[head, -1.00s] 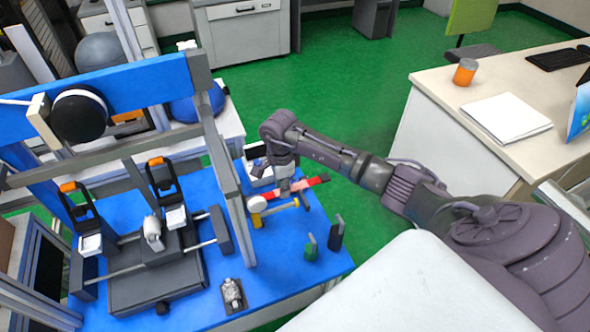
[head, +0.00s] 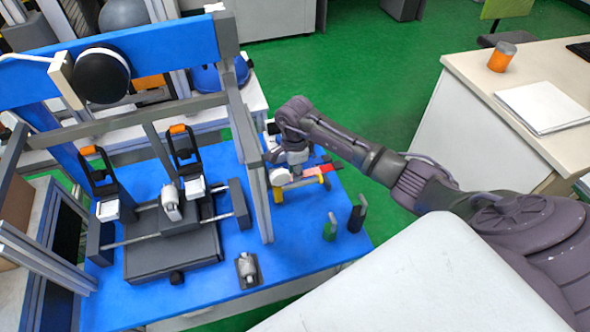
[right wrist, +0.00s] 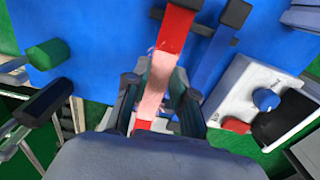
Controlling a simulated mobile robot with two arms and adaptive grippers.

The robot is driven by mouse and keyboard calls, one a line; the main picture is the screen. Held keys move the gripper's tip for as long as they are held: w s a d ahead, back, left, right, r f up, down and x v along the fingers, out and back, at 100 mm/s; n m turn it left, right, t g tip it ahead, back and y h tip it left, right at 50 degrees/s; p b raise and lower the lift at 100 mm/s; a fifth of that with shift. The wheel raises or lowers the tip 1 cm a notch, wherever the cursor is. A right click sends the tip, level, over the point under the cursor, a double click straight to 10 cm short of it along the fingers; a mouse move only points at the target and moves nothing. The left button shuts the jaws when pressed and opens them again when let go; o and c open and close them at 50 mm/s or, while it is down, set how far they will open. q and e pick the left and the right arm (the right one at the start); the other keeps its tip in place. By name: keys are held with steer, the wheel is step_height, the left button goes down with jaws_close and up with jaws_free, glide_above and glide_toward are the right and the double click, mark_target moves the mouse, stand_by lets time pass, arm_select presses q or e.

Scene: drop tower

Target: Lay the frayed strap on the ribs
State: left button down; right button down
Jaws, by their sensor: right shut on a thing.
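The frayed strap (head: 322,171) is red with a pale pink, ragged middle. It lies along the right side of the blue table. In the right wrist view the strap (right wrist: 176,32) runs between the fingers, its frayed part at the tips. My right gripper (right wrist: 160,100) is shut on it there; in the head view the gripper (head: 297,168) is low over the table, its fingers partly hidden. A blue bar with dark ends (right wrist: 214,50) lies beside the strap. I cannot make out which parts are the ribs. My left gripper is not in view.
A grey frame upright (head: 258,200) rises left of my gripper. A dark fixture with rails (head: 172,250) fills the left. A white device (right wrist: 262,100) is close by.

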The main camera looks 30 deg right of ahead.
steer(key=shift+f+b, duration=1.05)
steer(key=shift+f, duration=0.5)
steer(key=shift+f+b, duration=0.5)
steer(key=shift+f, duration=0.15)
steer(key=c, duration=0.9)
jaws_free()
steer(key=shift+r, duration=0.1)
step_height(320, 180, up, 12)
steer(key=shift+f, duration=0.1)
